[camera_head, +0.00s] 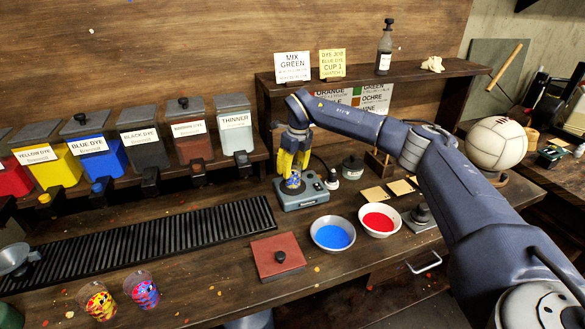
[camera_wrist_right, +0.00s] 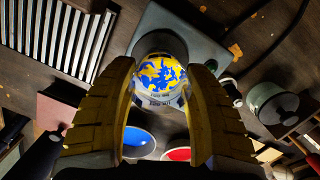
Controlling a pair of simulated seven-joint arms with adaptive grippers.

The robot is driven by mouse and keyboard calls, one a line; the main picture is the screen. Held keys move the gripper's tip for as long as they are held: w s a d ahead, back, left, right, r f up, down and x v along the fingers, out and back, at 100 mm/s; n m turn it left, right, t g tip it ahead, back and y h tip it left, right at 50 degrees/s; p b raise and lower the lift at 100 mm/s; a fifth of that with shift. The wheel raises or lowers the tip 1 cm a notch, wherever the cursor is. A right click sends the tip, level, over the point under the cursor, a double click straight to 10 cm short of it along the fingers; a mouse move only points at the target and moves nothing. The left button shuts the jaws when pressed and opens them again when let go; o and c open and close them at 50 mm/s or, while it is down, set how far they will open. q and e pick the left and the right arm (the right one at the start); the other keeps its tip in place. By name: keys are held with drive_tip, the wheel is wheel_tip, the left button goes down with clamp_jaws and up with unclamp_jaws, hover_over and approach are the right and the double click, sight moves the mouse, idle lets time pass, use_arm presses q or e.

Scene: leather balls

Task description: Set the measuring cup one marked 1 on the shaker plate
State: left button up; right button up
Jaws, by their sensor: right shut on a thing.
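My right gripper (camera_head: 293,172) points down over the grey shaker (camera_head: 312,193) and is shut on a clear measuring cup (camera_head: 293,182) with blue and yellow dye in it. The wrist view shows this cup (camera_wrist_right: 160,77) between the two yellow fingers, over or on the shaker plate (camera_wrist_right: 205,50). I cannot tell whether its base touches the plate, and its number cannot be read. Two more clear cups stand at the front left: one with red and yellow (camera_head: 99,302), one with red and blue (camera_head: 145,291). My left gripper is not in view.
A blue bowl (camera_head: 332,235) and a red bowl (camera_head: 380,220) stand just in front of the shaker. A black slatted rack (camera_head: 150,240) and dye bins (camera_head: 91,158) are left.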

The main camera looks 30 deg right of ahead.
drive_tip(key=shift+f, duration=0.1)
drive_tip(key=o, duration=1.2)
drive_tip(key=r, duration=0.4)
drive_tip(key=s+r, duration=0.1)
drive_tip(key=r, duration=0.7)
drive_tip(key=shift+s+d, duration=0.3)
drive_tip(key=shift+s, duration=0.1)
